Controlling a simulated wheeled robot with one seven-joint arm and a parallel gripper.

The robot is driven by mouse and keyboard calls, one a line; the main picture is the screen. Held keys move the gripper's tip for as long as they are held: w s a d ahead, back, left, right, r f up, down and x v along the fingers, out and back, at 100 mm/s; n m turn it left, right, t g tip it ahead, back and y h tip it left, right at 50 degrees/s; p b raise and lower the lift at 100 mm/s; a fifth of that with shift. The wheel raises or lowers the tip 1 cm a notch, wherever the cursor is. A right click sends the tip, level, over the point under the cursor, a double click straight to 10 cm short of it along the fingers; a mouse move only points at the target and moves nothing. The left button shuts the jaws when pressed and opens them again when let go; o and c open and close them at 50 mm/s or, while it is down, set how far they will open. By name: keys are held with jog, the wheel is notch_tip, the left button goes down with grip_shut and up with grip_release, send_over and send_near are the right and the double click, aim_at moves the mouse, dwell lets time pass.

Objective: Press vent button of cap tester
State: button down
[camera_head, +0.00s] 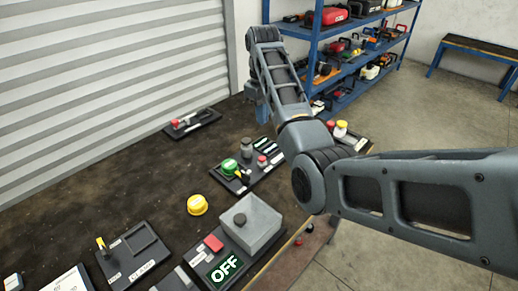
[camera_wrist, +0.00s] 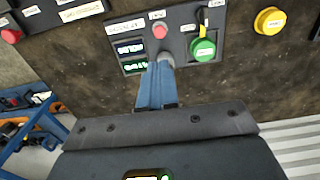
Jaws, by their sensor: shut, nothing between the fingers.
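A dark panel (camera_head: 240,187) lies on the table in the head view and appears to be the cap tester. It carries a pinkish-red button (camera_head: 262,160), a grey post (camera_head: 246,148) and a green cap (camera_head: 230,168). In the wrist view the red button (camera_wrist: 160,31) stands between lit displays (camera_wrist: 133,67) on the left and the green cap (camera_wrist: 203,49) on the right. My gripper (camera_wrist: 157,68) is shut and empty. Its blue fingers point at the panel, below the red button in the picture and overlapping the grey post; contact cannot be told.
A loose yellow cap (camera_head: 197,205) lies on the table. A device with an OFF display (camera_head: 224,269) and a grey box (camera_head: 250,222) stands nearer. Another panel with a red knob (camera_head: 192,122) lies near the shutter. Blue shelves (camera_head: 315,60) stand behind.

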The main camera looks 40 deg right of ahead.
jog(key=shift+f, duration=0.15)
jog(key=b, duration=0.3)
send_near(262, 158)
notch_tip(262, 158, down, 7)
jog(key=shift+r, duration=0.1)
dwell(0.4)
